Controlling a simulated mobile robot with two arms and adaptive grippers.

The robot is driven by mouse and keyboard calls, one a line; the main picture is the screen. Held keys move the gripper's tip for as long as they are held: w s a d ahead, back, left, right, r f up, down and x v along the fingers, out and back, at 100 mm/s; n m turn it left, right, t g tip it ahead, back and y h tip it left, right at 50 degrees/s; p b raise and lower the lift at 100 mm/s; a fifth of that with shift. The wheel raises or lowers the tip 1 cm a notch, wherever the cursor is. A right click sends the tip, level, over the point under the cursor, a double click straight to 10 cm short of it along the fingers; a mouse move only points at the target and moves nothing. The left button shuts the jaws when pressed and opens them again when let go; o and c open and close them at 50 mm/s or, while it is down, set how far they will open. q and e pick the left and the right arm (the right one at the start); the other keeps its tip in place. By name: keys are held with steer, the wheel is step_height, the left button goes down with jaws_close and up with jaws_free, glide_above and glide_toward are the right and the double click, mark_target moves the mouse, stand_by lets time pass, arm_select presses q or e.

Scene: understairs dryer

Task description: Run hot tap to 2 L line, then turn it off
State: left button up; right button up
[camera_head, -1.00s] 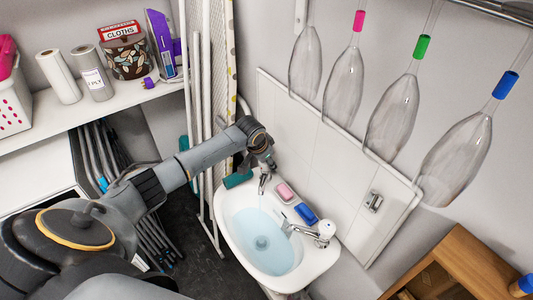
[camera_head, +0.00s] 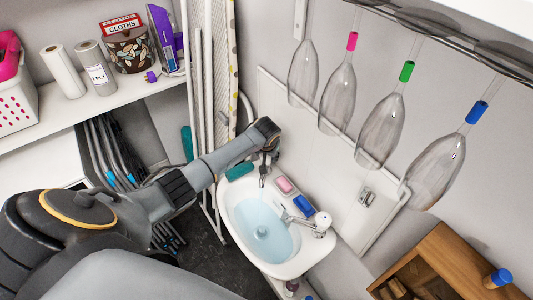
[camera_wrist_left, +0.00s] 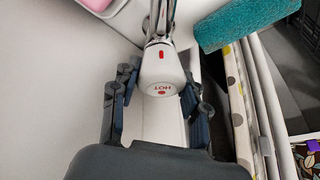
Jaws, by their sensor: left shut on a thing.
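The hot tap (camera_wrist_left: 162,72) has a white knob marked HOT with a red mark; it fills the middle of the left wrist view. My left gripper (camera_wrist_left: 158,100) has its dark fingers on both sides of this knob and is shut on it. In the head view the left gripper (camera_head: 268,155) is at the back left of the white basin (camera_head: 229,220), over the hot tap's spout (camera_head: 262,181). Pale blue water (camera_head: 262,232) stands in the basin. I cannot make out a 2 L line or a running stream. My right gripper is not in view.
A second tap (camera_head: 321,224) stands at the basin's right. A pink sponge (camera_head: 285,185) and a blue sponge (camera_head: 304,205) lie on the back rim. A teal roll (camera_head: 240,171) is beside the gripper.

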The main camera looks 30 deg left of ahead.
arm_select(q)
steer(key=o, duration=1.1)
steer(key=shift+o, duration=0.2)
steer(key=v, duration=1.2)
